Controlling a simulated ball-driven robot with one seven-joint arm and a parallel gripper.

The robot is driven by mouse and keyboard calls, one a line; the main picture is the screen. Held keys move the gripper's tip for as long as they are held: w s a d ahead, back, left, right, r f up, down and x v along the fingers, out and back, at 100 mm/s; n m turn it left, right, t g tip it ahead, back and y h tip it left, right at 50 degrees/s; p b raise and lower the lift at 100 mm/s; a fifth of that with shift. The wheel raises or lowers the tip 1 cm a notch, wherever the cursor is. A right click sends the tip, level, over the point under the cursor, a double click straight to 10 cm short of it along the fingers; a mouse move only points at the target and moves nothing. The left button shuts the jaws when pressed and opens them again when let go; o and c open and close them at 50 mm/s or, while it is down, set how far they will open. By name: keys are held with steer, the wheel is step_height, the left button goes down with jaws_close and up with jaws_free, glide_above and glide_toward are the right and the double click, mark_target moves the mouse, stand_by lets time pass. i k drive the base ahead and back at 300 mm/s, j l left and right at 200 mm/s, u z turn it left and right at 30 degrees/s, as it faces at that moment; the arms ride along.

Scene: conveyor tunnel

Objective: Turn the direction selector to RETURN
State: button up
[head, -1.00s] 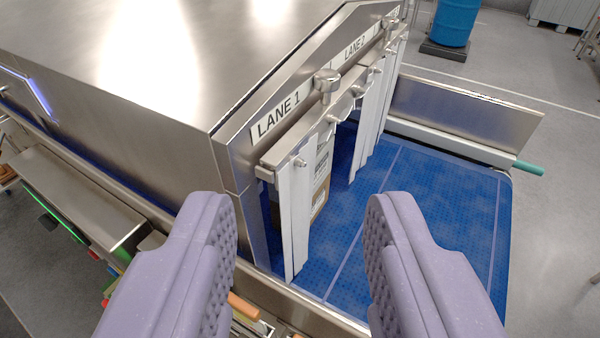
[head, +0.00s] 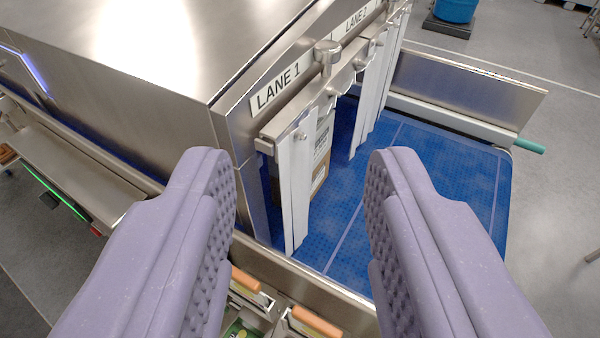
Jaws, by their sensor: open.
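My gripper (head: 302,205) is open and empty, its two lilac padded fingers spread wide above the near edge of the conveyor. The steel tunnel (head: 150,70) stands at the upper left, with a LANE 1 label (head: 277,88) on its end face. I cannot make out the direction selector or the word RETURN in this view. Two orange-handled parts, a left one (head: 245,280) and a right one (head: 316,322), show low between the fingers, partly cut off by the frame and the right finger.
White strip curtains (head: 294,190) hang at the tunnel mouth, with a carton (head: 322,160) behind them. The blue belt (head: 420,180) runs out to the right. A steel side shelf (head: 70,175) with a green light strip runs along the left. A blue drum (head: 455,10) stands far back.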

mark_target(49, 198)
steer(key=u, duration=1.35)
